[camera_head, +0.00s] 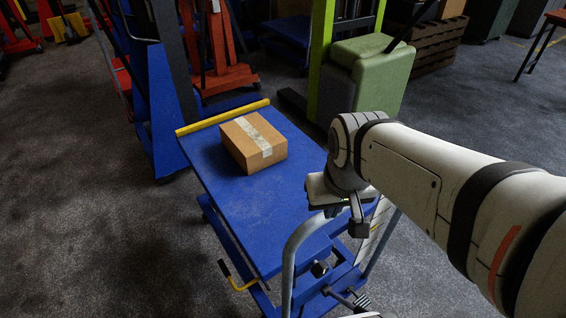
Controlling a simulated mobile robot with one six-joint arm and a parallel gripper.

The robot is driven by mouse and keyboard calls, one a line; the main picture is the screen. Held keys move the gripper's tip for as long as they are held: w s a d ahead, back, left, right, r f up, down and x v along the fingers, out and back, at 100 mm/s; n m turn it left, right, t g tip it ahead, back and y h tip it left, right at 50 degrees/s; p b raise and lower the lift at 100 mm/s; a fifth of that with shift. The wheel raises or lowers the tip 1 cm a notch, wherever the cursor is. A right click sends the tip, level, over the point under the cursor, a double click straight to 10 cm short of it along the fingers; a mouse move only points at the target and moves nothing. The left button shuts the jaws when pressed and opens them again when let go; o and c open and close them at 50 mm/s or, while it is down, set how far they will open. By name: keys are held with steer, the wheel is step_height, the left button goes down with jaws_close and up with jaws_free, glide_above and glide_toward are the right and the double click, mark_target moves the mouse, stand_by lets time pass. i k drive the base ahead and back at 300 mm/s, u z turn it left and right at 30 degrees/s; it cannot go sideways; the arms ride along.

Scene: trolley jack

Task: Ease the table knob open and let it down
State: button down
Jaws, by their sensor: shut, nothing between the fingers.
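The blue lift table (222,181) stands in the middle of the view with its top raised on a blue frame. A small black knob (320,268) shows at its near end, between the uprights of the grey push handle (292,262). My gripper (359,231) is shut and empty. In the picture it is above and to the right of the knob, apart from it, close to the handle. My wrist hides part of the table's right edge and the handle's top.
A taped cardboard box (253,142) sits on the tabletop, near the yellow bar (222,117) at the far edge. A green machine (370,75) stands behind. The floor to the left is clear.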

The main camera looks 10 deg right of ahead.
mark_target(320, 269)
steer(key=u, duration=0.05)
steer(key=k, duration=0.55)
steer(key=z, duration=1.75)
steer(key=k, duration=1.25)
steer(key=u, duration=1.25)
steer(key=i, duration=1)
